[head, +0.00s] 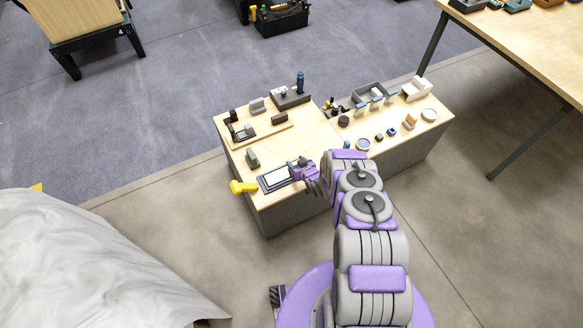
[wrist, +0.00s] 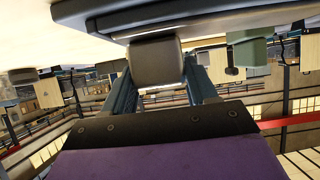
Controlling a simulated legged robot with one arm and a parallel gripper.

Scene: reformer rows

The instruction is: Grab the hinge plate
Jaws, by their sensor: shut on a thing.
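My gripper (head: 299,167) is low over the front of the light wooden worktop (head: 290,143), at the right end of a dark-framed panel with a white face (head: 275,178). In the wrist view its two dark blue fingers (wrist: 160,85) are shut on a smooth grey piece (wrist: 157,62), which I take to be the hinge plate. The piece is close to the dark panel edge (wrist: 190,14); I cannot tell if they touch. In the head view the held piece is mostly hidden by the gripper.
A yellow-handled tool (head: 243,187) lies at the worktop's front left edge. A green block (head: 252,158) stands behind the panel. A wooden board with dark parts (head: 262,132) is farther back. Bins and small parts fill the right side, including a grey tray (head: 369,93).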

